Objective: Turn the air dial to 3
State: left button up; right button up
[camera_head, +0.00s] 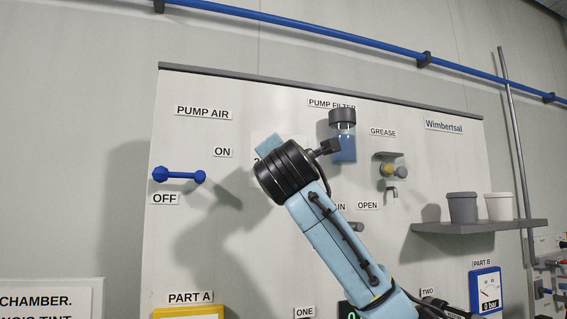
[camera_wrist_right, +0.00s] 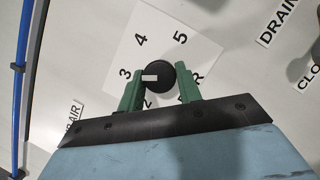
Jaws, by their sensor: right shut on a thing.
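The air dial (camera_wrist_right: 162,72) is a round black knob on a white number plate (camera_wrist_right: 196,57) in the right wrist view. Its white pointer mark faces left, toward the printed 3. The numbers 2, 4 and 5 also show around it; part of the plate is hidden by a finger. My right gripper (camera_wrist_right: 160,80) has its two green fingers on either side of the knob, shut on it. In the head view my right wrist (camera_head: 287,172) covers the dial and fingers, and only a bit of the plate shows. My left gripper is in neither view.
The blue pump air lever (camera_head: 180,176) is left of my wrist, between the ON and OFF labels. The pump filter (camera_head: 342,140) is close to my wrist's upper right.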

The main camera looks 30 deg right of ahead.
jog(key=shift+w+f, duration=0.1)
jog(key=shift+f, duration=0.1)
dwell(0.3)
jog(key=o, duration=0.7)
jog(key=shift+c, duration=0.2)
jog(key=o, duration=0.3)
jog(key=shift+r, duration=0.1)
jog(key=shift+s+a, duration=0.1)
jog(key=shift+s, duration=0.1)
jog(key=b+v, duration=0.4)
jog(key=v, duration=0.9)
jog(key=shift+s+b, duration=0.1)
jog(key=shift+b, duration=0.3)
